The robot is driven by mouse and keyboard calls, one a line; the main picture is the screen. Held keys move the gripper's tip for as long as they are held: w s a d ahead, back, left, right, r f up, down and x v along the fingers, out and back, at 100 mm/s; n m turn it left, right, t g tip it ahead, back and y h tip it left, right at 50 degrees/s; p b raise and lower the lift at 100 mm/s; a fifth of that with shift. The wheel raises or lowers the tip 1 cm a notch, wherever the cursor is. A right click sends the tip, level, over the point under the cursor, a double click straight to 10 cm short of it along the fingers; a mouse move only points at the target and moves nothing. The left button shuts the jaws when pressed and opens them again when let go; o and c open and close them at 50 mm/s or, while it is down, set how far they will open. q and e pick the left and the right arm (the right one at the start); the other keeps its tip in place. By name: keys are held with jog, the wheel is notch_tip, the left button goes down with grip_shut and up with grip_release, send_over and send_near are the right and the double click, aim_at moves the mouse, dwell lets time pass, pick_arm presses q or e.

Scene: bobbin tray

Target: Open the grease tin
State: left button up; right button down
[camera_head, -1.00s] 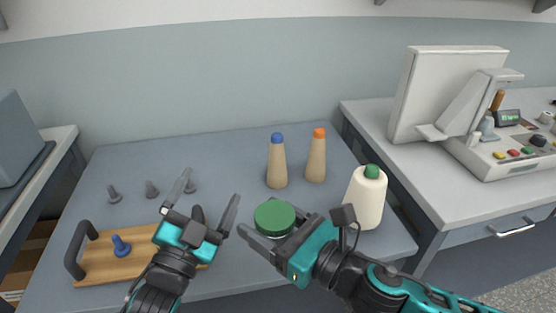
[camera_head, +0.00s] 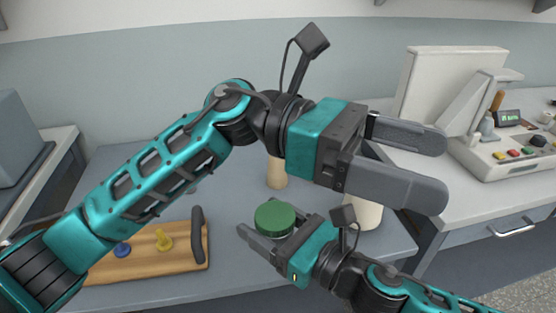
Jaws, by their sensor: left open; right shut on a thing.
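The grease tin (camera_head: 274,217) has a round dark green lid, which is on it. My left gripper (camera_head: 440,168) is high and close to the camera, right of the tin. Its two fingers point right and are apart, with nothing between them.
A cream bottle (camera_head: 366,213) stands right of the tin, partly hidden by my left gripper. A tan cone bobbin (camera_head: 277,172) stands behind the tin. A wooden tray (camera_head: 185,262) with blue and yellow pegs is at front left. A side counter (camera_head: 440,184) holds a machine.

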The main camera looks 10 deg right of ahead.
pick_arm(q)
notch_tip(320, 180, down, 4)
jog(key=m+t+y, duration=0.2)
jog(key=m+y, duration=0.1)
jog(key=y, duration=0.2)
jog(key=m+t+y, duration=0.4)
jog(key=t+y, duration=0.5)
send_near(279, 211)
jog(key=shift+s+f, duration=0.3)
jog(key=shift+s, duration=0.15)
jog(key=shift+f, duration=3.9)
jog(key=shift+r, duration=0.1)
jog(key=c, duration=1.1)
jog(key=n, duration=0.5)
jog(key=shift+w+d, duration=0.1)
jog(key=n, duration=0.5)
jog(key=shift+w+r, duration=0.1)
jog(key=shift+w, duration=0.05)
